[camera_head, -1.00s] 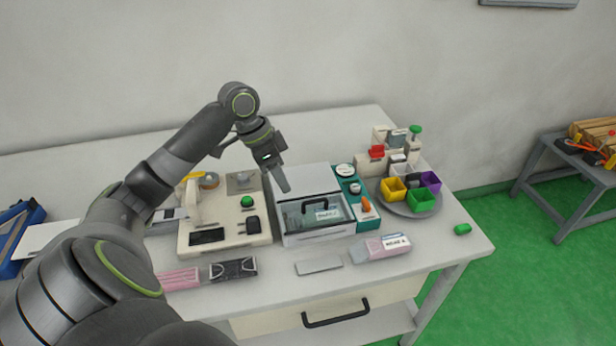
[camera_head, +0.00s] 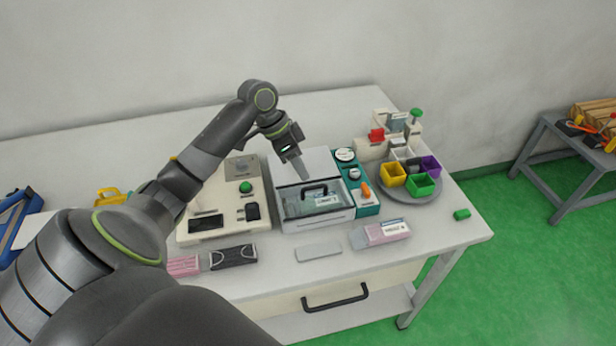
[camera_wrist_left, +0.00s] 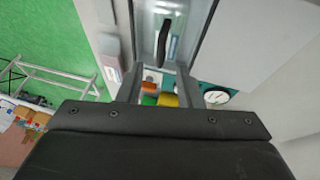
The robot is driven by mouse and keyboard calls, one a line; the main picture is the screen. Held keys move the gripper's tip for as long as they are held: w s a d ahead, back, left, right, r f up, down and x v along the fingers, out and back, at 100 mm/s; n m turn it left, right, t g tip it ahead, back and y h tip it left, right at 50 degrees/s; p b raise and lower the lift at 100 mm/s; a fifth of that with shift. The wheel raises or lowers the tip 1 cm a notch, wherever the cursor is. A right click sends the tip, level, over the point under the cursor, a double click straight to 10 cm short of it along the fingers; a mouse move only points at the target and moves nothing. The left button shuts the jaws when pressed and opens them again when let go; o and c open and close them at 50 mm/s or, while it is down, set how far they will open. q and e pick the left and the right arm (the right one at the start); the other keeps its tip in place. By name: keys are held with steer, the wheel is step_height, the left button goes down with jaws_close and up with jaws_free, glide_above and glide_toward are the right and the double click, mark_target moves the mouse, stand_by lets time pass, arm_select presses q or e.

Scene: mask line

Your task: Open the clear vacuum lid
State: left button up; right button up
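The vacuum machine (camera_head: 316,226) is a light grey box on the table. Its clear lid (camera_head: 293,209) lies flat on it and looks shut. A black handle (camera_head: 315,189) stands on the lid; it also shows in the left wrist view (camera_wrist_left: 163,40). A labelled packet shows through the lid. My left gripper (camera_head: 302,174) is above the lid's rear part, close behind the handle. In the left wrist view the gripper (camera_wrist_left: 160,82) has its two fingers apart with nothing between them. Contact with the lid cannot be told. My right gripper is not in view.
A cream sealing machine (camera_head: 222,229) with a green button stands to the left. A teal control panel (camera_head: 371,208) with an orange knob is right of the lid. Coloured bins (camera_head: 422,184) sit on a round tray. A pink pack (camera_head: 380,234) lies in front.

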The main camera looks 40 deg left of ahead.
arm_select(q)
glide_above(314, 192)
steer(key=s, duration=0.2)
steer(key=shift+s+a+f, duration=0.1)
steer(key=shift+f, duration=1.1)
steer(key=shift+a+f, duration=0.1)
steer(key=shift+f, duration=1.05)
jaws_close()
